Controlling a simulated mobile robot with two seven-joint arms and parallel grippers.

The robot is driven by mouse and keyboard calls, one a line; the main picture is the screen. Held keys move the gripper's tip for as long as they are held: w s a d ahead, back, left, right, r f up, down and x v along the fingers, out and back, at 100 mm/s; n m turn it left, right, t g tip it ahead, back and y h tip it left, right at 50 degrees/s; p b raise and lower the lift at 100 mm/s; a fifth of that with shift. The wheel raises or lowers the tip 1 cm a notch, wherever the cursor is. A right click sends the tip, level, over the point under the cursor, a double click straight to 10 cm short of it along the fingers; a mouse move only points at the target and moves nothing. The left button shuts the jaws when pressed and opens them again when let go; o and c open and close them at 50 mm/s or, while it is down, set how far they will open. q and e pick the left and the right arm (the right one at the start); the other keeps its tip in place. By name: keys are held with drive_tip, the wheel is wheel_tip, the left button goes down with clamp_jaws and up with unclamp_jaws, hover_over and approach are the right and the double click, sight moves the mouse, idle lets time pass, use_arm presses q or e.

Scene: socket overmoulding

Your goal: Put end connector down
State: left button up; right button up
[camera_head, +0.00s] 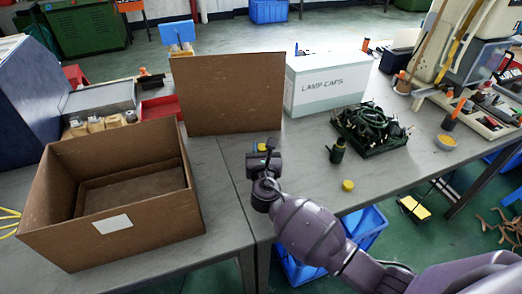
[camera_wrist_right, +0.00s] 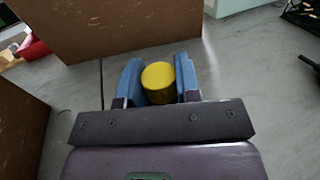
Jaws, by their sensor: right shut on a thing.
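My right gripper (camera_head: 263,150) is over the grey table, in front of the upright brown cardboard panel. In the right wrist view, its two blue fingers (camera_wrist_right: 158,80) are shut on a short yellow cylinder, which I take to be the end connector (camera_wrist_right: 158,83). Only a bit of the yellow piece (camera_head: 262,147) shows past the gripper in the head view. I cannot tell whether it touches the table. A similar yellow piece (camera_head: 348,185) lies on the table to the right, near the front edge. My left gripper is not in view.
An open cardboard box (camera_head: 160,225) stands at left. The brown panel (camera_head: 230,95) stands behind my gripper. A white box marked LAMP CAPS (camera_head: 330,85), a tray of dark green cables (camera_head: 385,148) and a dark green fitting (camera_head: 337,152) are to the right. Bare table surrounds the gripper.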

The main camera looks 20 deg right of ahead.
drive_tip(key=shift+f, duration=0.1)
drive_tip(key=o, duration=0.9)
